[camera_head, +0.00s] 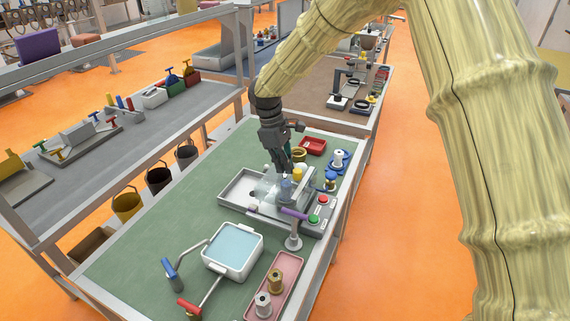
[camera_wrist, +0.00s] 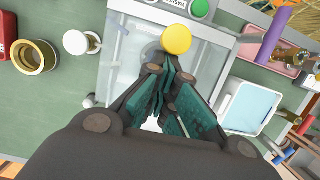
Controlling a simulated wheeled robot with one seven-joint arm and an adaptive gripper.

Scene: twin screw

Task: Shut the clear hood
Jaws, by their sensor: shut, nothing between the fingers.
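The clear hood (camera_head: 267,188) is a see-through box shape on a grey machine (camera_head: 236,195), below my gripper (camera_head: 284,172) in the head view. Its clear pane also shows in the wrist view (camera_wrist: 127,48). I cannot tell its exact tilt. A yellow knob (camera_wrist: 177,39) stands just beyond my fingertips (camera_wrist: 168,78), and it also shows in the head view (camera_head: 297,174). My gripper is shut and empty, pointing down close over the hood. Whether it touches the hood is hidden.
Red (camera_head: 323,199) and green (camera_head: 313,219) buttons sit at the machine's right side. A purple-topped stand (camera_head: 294,241), a white tub (camera_head: 232,249) and a pink tray (camera_head: 290,268) with spools are nearer. A brass ring (camera_head: 299,154) and red tray (camera_head: 313,145) are behind.

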